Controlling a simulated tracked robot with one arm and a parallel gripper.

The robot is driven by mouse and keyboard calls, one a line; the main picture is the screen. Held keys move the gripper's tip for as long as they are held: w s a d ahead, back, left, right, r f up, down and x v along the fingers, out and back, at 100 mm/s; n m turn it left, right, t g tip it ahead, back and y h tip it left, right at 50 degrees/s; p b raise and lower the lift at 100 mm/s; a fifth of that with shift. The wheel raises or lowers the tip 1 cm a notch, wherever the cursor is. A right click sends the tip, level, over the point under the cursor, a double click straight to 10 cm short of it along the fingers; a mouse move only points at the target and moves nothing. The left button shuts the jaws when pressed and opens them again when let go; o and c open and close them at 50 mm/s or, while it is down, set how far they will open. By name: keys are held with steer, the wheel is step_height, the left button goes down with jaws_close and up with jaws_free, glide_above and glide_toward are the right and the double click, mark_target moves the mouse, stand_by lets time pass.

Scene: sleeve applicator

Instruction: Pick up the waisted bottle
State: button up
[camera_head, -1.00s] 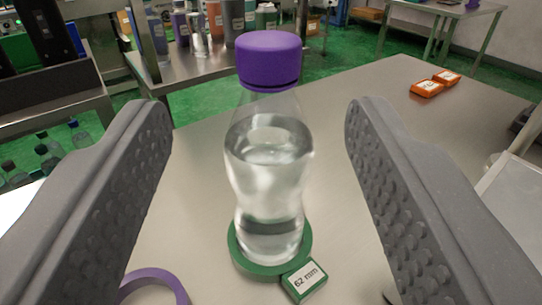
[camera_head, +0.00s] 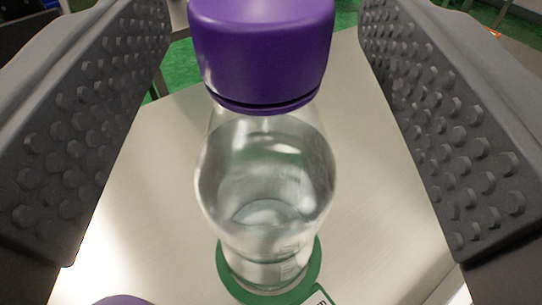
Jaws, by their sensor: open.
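The waisted bottle (camera_head: 265,185) is clear, holds clear liquid and has a large purple cap. It stands upright in a green ring (camera_head: 310,272) on the steel table, in the middle of the view. My gripper (camera_head: 265,40) is open, with one grey studded finger on each side of the bottle. Gaps show between both fingers and the bottle, and neither appears to touch it. The fingers are level with the cap and upper body in the picture. The bottle's base sits inside the ring.
The steel table (camera_head: 375,200) is bare on both sides of the bottle. A green label tag (camera_head: 319,297) shows partly at the bottom edge, beside the ring. Part of a purple ring (camera_head: 124,300) shows at the bottom left. Green floor lies behind the table.

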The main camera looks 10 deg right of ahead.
steer(key=shift+w, duration=0.35)
jaws_close()
